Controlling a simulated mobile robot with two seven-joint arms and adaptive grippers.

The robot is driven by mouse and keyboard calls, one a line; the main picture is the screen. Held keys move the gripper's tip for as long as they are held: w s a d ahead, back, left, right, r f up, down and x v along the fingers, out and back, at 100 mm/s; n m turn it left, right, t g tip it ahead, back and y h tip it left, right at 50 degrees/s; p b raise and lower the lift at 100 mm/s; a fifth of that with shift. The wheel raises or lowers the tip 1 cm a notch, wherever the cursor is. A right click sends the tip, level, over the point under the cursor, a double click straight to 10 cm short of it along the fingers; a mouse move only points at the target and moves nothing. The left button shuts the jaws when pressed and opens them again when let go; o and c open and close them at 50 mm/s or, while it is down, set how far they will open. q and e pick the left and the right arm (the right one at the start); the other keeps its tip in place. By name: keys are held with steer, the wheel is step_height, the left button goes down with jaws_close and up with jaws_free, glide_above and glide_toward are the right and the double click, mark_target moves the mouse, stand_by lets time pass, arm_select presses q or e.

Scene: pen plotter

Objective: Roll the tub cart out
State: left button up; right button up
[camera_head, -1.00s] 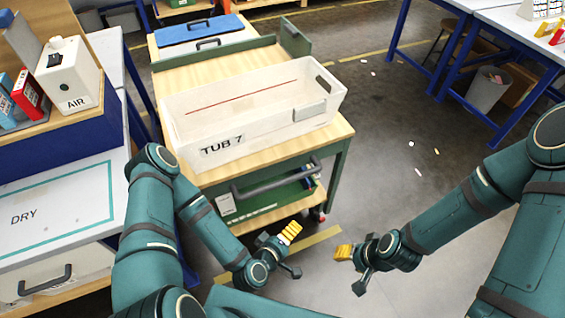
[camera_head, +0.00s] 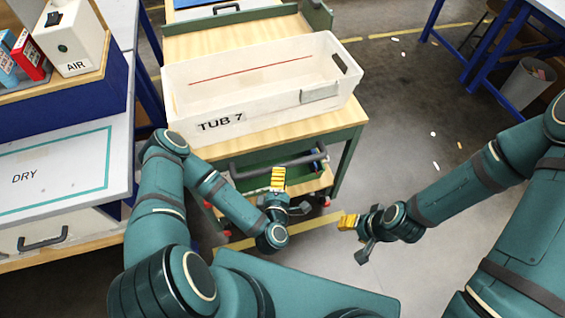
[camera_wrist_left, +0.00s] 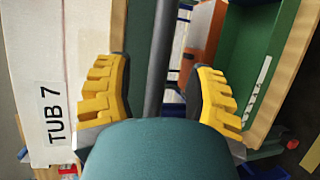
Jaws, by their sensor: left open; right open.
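The tub cart has a wooden top (camera_head: 215,148) and a green frame, and carries a white tub labelled TUB 7 (camera_head: 262,108). A dark bar handle (camera_head: 262,168) runs across its near side. My left gripper (camera_head: 278,182) is open just in front of this handle. In the left wrist view the handle (camera_wrist_left: 160,60) passes between the two yellow fingertips (camera_wrist_left: 158,95), with gaps on both sides. My right gripper (camera_head: 350,224) is open and empty over the floor, right of the cart.
At left stands a bench marked DRY (camera_head: 50,165) with a drawer, close to the cart. A white AIR box (camera_head: 72,38) sits above it. A blue-legged table (camera_head: 480,50) and a bin (camera_head: 527,82) stand at upper right. The floor right of the cart is mostly clear.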

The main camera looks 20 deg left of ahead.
arm_select(q)
steer(key=x, duration=0.7)
steer(key=shift+w+b, duration=0.35)
steer(key=shift+b, duration=0.1)
steer(key=shift+a+f, duration=0.1)
jaws_close()
